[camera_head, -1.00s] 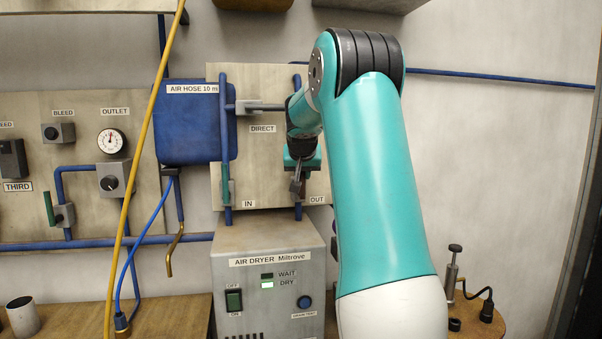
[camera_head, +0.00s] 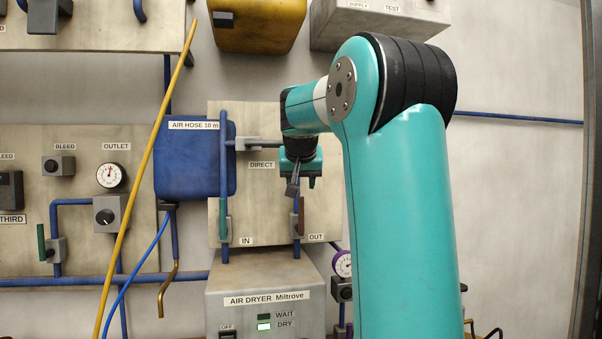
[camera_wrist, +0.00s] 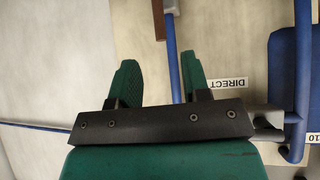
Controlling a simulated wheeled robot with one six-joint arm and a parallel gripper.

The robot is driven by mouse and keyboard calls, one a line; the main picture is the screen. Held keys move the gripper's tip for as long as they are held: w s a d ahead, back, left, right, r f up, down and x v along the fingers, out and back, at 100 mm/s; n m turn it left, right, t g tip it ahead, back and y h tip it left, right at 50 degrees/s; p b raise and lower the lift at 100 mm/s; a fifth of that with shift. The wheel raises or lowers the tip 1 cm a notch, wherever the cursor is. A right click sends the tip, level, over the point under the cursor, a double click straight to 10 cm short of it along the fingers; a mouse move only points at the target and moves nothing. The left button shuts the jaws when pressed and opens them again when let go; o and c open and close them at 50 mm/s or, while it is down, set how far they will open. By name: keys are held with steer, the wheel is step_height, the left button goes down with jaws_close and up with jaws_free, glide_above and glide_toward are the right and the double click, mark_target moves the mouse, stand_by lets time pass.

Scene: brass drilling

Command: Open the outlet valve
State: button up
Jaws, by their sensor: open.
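The outlet valve (camera_head: 301,224) sits on the blue OUT pipe, above the OUT label (camera_head: 316,237). Its brown lever (camera_head: 295,223) looks upright, alongside the pipe. In the wrist view the brown lever (camera_wrist: 158,18) and grey valve body show at the top edge, beyond my fingers. My gripper (camera_head: 302,185) is above the valve in the head view, apart from the lever. Its green fingers (camera_wrist: 160,75) are spread and hold nothing. In the wrist view the blue pipe (camera_wrist: 174,60) passes between them, nearer the right finger; its depth is unclear.
The IN valve with a green lever (camera_head: 222,217) is to the left. A grey DIRECT valve (camera_head: 248,143) on a crossing pipe is close to my gripper. The air dryer (camera_head: 245,298) stands below. A purple-rimmed gauge (camera_head: 342,264) is at lower right.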

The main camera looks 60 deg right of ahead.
steer(key=v, duration=0.6)
stand_by(0.4)
steer(key=w+a+f+n+y, duration=0.1)
steer(key=a+f+n+y, duration=0.25)
steer(key=a+f, duration=0.4)
steer(key=w+a+f+n+y, duration=0.2)
steer(key=a+f+n, duration=0.2)
steer(key=a, duration=0.7)
steer(key=w+a+f+n+y, duration=0.15)
steer(key=a+f+n, duration=0.3)
steer(key=a, duration=0.55)
steer(key=s+a+f+n+g+y, duration=0.2)
steer(key=s+a+f, duration=0.3)
steer(key=s+a, duration=0.3)
steer(key=s+a+f+n+g+y, duration=0.2)
steer(key=s+a+f+n, duration=0.2)
steer(key=s+a, duration=0.5)
step_height(320, 180, down, 2)
steer(key=shift+s+a+f+n+g+y, duration=0.1)
steer(key=shift+s+a+n+g+y, duration=0.1)
steer(key=shift+s+n+g+y, duration=0.25)
